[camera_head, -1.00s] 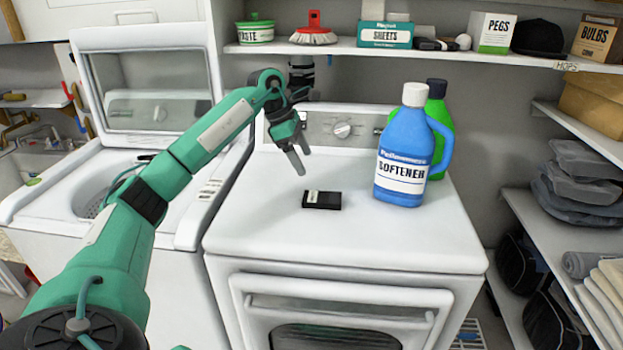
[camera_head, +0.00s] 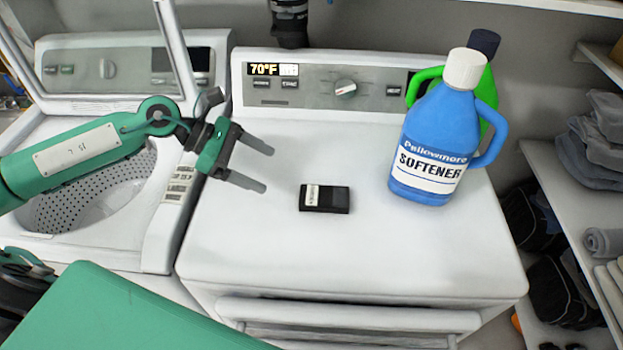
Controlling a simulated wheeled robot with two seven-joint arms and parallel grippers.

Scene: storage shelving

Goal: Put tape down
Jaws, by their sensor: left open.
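The tape appears to be the small black box-shaped item with a white label (camera_head: 325,199), lying flat on top of the white dryer (camera_head: 290,240). My left gripper (camera_head: 262,167) is open and empty above the left part of the dryer top. Its two grey fingers point right, toward the black item, with a clear gap between them and it. My right gripper is not in view; a large green arm part (camera_head: 130,315) covers the bottom left.
A blue softener bottle (camera_head: 432,140) stands on the dryer's right side, with a green bottle (camera_head: 489,95) behind it. An open-lidded washer (camera_head: 110,200) is at left. Shelves with folded cloth (camera_head: 597,140) are at right. The dryer's front top is clear.

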